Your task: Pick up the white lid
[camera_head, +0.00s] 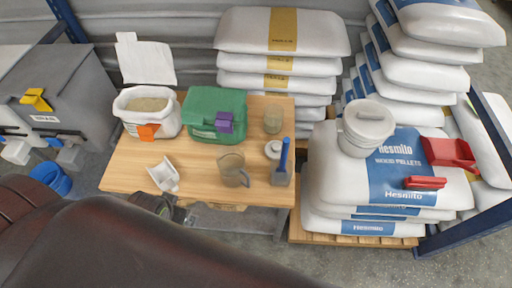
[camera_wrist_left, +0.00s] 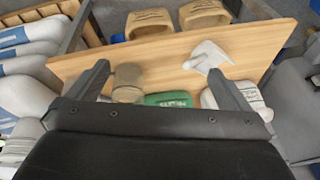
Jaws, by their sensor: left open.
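A small round white lid (camera_head: 273,149) lies on the wooden table, left of and behind a blue-handled scoop (camera_head: 281,168) and in front of a clear jar (camera_head: 272,120). I cannot make out the lid in the left wrist view. My left gripper (camera_wrist_left: 160,82) is open and empty, its two fingers spread at the lower part of that view. In the head view a dark part of mine (camera_head: 162,206) shows at the table's front edge, left of and apart from the lid. My right gripper is not in view.
On the table (camera_head: 130,178) are a green container (camera_head: 214,108), an open white bag (camera_head: 146,120), a white scoop (camera_head: 163,172) and a clear jug (camera_head: 232,170). A lidded white bucket (camera_head: 362,135) and red scoops (camera_head: 448,153) sit on pellet bags at the right.

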